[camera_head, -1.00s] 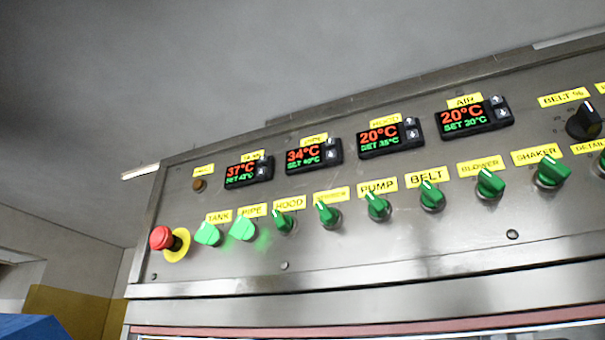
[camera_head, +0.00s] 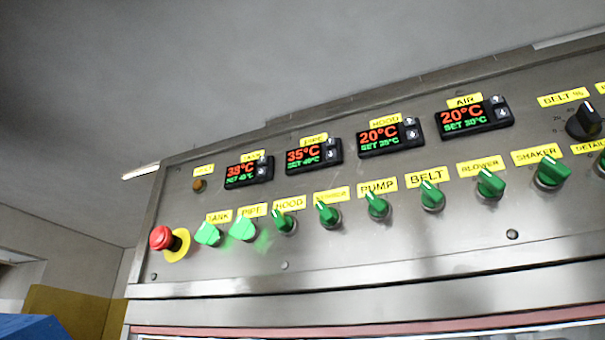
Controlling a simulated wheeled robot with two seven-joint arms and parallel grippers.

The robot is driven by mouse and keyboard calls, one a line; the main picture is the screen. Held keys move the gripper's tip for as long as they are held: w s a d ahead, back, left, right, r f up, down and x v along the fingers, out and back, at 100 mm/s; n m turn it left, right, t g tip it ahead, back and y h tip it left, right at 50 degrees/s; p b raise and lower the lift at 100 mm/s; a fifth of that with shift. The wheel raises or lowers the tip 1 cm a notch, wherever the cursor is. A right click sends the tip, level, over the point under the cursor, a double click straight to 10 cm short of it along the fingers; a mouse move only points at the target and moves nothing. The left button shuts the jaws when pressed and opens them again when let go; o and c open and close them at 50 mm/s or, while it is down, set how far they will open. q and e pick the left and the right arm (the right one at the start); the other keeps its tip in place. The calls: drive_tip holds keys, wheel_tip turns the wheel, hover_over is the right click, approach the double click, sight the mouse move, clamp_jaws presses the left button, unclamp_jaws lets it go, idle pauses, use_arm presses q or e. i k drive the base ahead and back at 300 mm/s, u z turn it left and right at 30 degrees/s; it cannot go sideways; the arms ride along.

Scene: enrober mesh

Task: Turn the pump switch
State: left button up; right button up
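The pump switch (camera_head: 377,206) is a green rotary knob with a white pointer line, under a yellow PUMP label (camera_head: 377,186) on a steel control panel (camera_head: 400,250). It sits mid-row, left of the BELT knob (camera_head: 432,195). Its pointer leans to the upper left, and it looks unlit. The TANK knob (camera_head: 207,233) and PIPE knob (camera_head: 243,229) glow bright green. Neither of my grippers is in the head view.
A red emergency button (camera_head: 161,238) on a yellow ring is at the panel's left end. Several temperature displays (camera_head: 378,137) sit above the knobs. A blue object (camera_head: 32,327) is at the lower left. The space before the panel looks clear.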

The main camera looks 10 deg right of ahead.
sight(378, 208)
drive_tip(key=u, duration=0.35)
drive_tip(key=k, duration=0.9)
drive_tip(key=z, duration=0.55)
drive_tip(key=i, duration=0.55)
drive_tip(key=u, duration=1.55)
drive_tip(key=k, duration=0.4)
drive_tip(key=z, duration=1.5)
drive_tip(key=i, duration=0.45)
drive_tip(key=u, duration=0.15)
